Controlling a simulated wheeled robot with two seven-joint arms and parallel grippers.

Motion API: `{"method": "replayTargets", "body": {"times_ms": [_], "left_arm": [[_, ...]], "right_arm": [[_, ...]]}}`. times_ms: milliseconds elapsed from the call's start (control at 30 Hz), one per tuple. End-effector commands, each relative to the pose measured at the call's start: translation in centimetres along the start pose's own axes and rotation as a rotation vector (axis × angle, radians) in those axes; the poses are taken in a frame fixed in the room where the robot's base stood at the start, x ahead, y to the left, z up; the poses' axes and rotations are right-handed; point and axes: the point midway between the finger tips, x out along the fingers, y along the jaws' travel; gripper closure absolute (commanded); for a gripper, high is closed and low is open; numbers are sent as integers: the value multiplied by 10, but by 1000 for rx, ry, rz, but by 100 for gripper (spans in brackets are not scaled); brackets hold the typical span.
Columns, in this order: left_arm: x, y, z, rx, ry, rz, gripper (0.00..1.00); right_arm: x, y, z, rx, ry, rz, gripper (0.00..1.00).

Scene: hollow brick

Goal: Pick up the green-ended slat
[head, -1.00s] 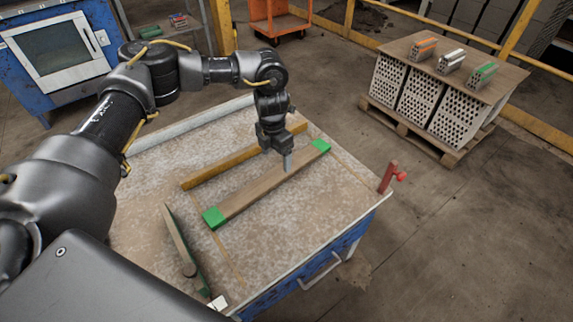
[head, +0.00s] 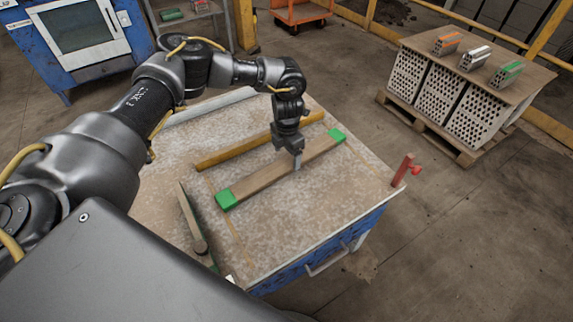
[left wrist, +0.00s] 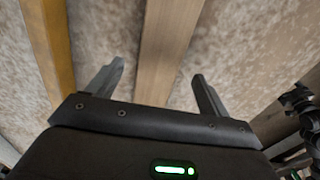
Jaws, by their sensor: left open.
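The green-ended slat (head: 262,181) is a brown wooden bar with a bright green block at each end. It lies flat on the worn bench top in the head view. My left gripper (head: 297,164) is open and points down at the slat, right of its middle. In the left wrist view my left gripper (left wrist: 158,85) has its fingers apart, with the bare brown slat (left wrist: 167,45) running between them. I cannot tell how far the fingertips reach down its sides. My right gripper is not in view.
A yellow bar (head: 230,153) lies behind the slat, roughly parallel; it also shows in the left wrist view (left wrist: 55,45). A red clamp (head: 403,170) stands at the bench's right edge. The front bench top (head: 310,215) is clear.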

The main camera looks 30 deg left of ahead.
Motion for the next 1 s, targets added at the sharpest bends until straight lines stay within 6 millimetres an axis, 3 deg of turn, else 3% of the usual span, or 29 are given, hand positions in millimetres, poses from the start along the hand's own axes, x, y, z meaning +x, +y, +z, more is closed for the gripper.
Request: {"method": "replayTargets", "body": {"times_ms": [200,500,933,1000], "left_arm": [[30,0,-1,0,2,0,20],[35,0,-1,0,0,0,20],[34,1,-1,0,0,0,75],[34,1,0,0,-1,0,79]], "right_arm": [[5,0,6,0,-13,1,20],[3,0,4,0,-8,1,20],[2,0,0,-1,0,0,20],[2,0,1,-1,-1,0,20]]}}
